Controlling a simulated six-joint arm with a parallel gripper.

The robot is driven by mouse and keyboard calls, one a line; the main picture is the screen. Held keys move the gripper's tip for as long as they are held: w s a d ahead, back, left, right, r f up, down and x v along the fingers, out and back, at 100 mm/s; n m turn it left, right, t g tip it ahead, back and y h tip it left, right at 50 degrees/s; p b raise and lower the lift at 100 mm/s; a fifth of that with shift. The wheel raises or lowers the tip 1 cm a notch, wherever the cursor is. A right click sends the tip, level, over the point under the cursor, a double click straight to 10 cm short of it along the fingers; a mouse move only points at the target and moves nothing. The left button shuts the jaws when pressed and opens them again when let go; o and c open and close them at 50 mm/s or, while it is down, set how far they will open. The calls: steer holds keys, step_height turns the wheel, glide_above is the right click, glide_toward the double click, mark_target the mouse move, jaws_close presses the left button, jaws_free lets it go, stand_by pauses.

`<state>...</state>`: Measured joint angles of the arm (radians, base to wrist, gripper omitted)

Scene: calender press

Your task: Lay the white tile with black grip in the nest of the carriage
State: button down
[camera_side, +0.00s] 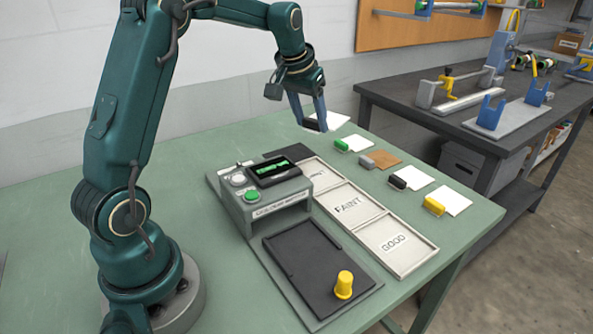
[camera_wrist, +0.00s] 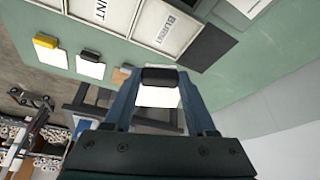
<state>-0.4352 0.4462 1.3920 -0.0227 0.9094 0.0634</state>
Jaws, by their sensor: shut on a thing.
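My gripper (camera_side: 310,124) is shut on the black grip of a white tile (camera_side: 335,120), held above the far end of the green table. In the wrist view the black grip lies between the fingertips (camera_wrist: 160,76), with the white tile (camera_wrist: 158,97) showing past it. The carriage (camera_side: 318,262) is a dark plate with a yellow knob (camera_side: 344,285) at the front of the press (camera_side: 262,198). Its shallow nest looks empty and lies well away from my gripper. Another white tile with black grip (camera_side: 413,177) lies on the table.
Trays, one marked FAINT (camera_side: 348,208) and one GOOD (camera_side: 395,245), run along the press. Tiles with green (camera_side: 342,146), grey (camera_side: 366,162) and yellow (camera_side: 434,206) grips lie in a row beyond them. A dark bench (camera_side: 425,118) stands behind. The table's left is clear.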

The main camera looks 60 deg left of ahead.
steer(key=s+d+n+g+y, duration=0.1)
steer(key=s+d+n, duration=0.15)
steer(key=d, duration=0.45)
steer(key=s+d+n+y, duration=0.1)
steer(key=d+n, duration=0.3)
steer(key=d, duration=0.3)
steer(key=r+n+g, duration=0.1)
steer(key=n+g, duration=0.2)
steer(key=n, duration=0.4)
glide_above(321, 267)
steer(key=d, duration=0.2)
steer(key=shift+y, duration=0.3)
steer(key=shift+a+f, duration=0.15)
steer(key=shift+f, duration=2.4)
steer(key=shift+a+f, duration=0.1)
steer(key=shift+f, duration=2.45)
steer(key=shift+f, duration=0.15)
steer(key=shift+f, duration=0.55)
steer(key=shift+f, duration=0.65)
jaws_free()
